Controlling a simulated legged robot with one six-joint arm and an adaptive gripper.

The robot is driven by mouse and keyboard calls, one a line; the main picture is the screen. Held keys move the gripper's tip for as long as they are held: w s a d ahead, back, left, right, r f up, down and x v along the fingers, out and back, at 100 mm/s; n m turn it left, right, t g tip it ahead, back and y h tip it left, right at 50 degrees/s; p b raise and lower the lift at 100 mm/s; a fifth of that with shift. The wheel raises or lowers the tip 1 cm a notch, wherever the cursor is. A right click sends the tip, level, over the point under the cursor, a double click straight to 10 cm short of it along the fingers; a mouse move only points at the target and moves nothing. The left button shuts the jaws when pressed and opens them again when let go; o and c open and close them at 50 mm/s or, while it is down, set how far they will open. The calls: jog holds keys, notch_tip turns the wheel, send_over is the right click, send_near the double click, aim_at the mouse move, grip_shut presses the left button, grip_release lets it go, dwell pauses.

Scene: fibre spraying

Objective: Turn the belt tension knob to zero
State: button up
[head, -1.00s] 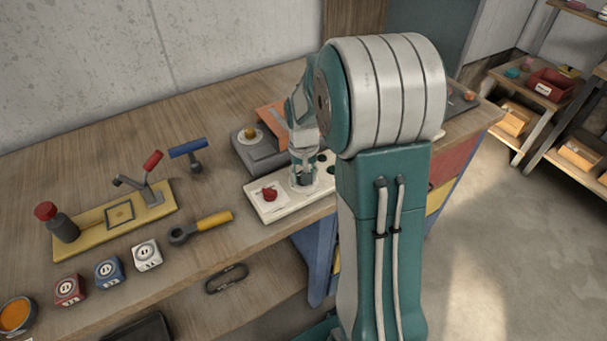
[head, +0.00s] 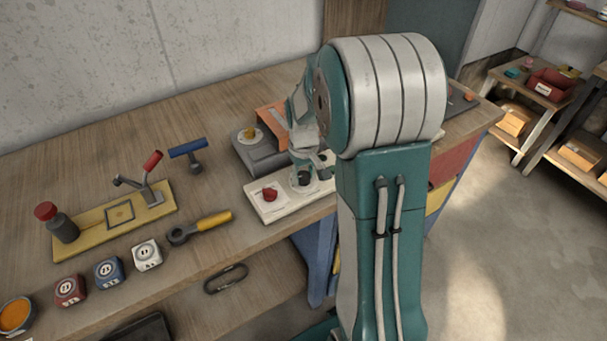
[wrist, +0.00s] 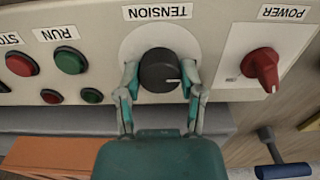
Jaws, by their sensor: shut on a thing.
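The black tension knob (wrist: 160,70) sits on a white round plate under the upside-down label TENSION in the wrist view. Its white mark points to the right in that view. My gripper (wrist: 159,82) has one finger on each side of the knob and is shut on it. In the head view my gripper (head: 303,178) is down at the pale control panel (head: 270,213), and it mostly hides the knob.
A red power knob (wrist: 262,66) is beside the tension knob. Green run (wrist: 69,60) and red stop (wrist: 21,63) buttons are on the other side. A blue-handled tool (head: 188,148) and a yellow-handled tool (head: 213,220) lie on the bench.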

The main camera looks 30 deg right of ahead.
aim_at(303, 175)
jog(key=o, duration=1.2)
jog(key=shift+w, duration=0.1)
jog(key=shift+r, duration=0.1)
notch_tip(303, 175, up, 12)
jog(key=shift+f, duration=0.2)
